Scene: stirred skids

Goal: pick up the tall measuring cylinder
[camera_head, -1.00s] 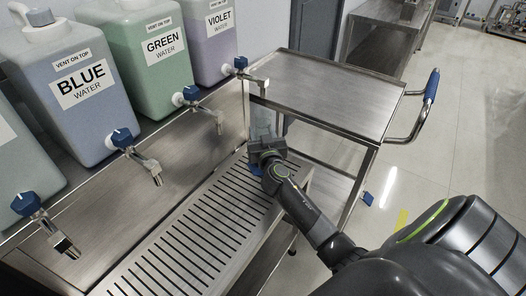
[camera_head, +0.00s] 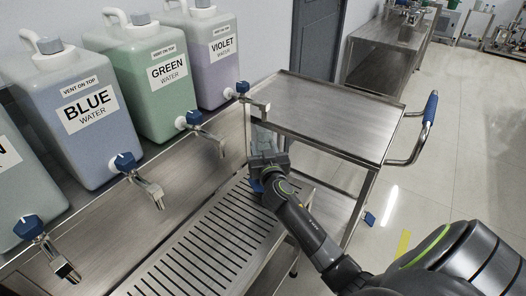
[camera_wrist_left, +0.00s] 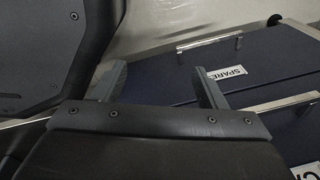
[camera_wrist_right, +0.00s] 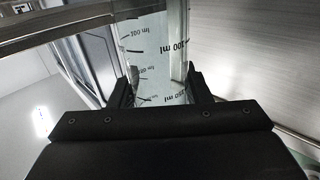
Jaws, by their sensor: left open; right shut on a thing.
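The tall measuring cylinder (camera_wrist_right: 160,50) is clear glass with black ml marks. In the right wrist view it stands between the fingers of my right gripper (camera_wrist_right: 161,80), which is shut on it. In the head view my right gripper (camera_head: 266,160) is at the far end of the slotted drip tray, below the violet container's tap. The cylinder is hard to make out there, and its base is hidden. My left gripper (camera_wrist_left: 157,70) is open and empty in the left wrist view, above dark drawer fronts. It does not show in the head view.
Blue (camera_head: 87,115), green (camera_head: 165,80) and violet (camera_head: 222,55) water containers with taps line the back left, above the drip tray (camera_head: 190,255). A steel cart (camera_head: 330,115) with a blue-handled rail stands behind my right gripper.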

